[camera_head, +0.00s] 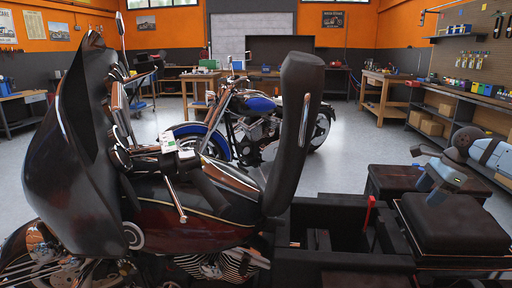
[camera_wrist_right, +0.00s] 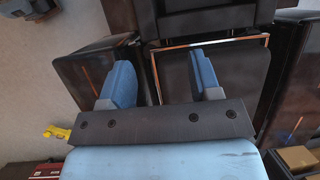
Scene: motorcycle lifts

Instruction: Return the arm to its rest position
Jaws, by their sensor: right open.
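My right arm (camera_head: 491,151) comes in from the right edge of the head view, with a blue and grey wrist. Its gripper (camera_head: 432,186) points down and to the left, over the black padded seat (camera_head: 452,222) at the lower right. In the right wrist view the two blue fingers of the gripper (camera_wrist_right: 163,78) stand wide apart with nothing between them. The dark seat top (camera_wrist_right: 235,67) with its shiny trim lies beyond the fingers. I cannot tell how far the fingers are from the seat. My left gripper is not in view.
A black and dark red motorcycle (camera_head: 170,208) with a tall backrest (camera_head: 296,125) fills the left and middle. A blue motorcycle (camera_head: 254,112) stands behind it. A workbench (camera_head: 466,91) runs along the right wall. Grey floor (camera_head: 358,142) is clear between them.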

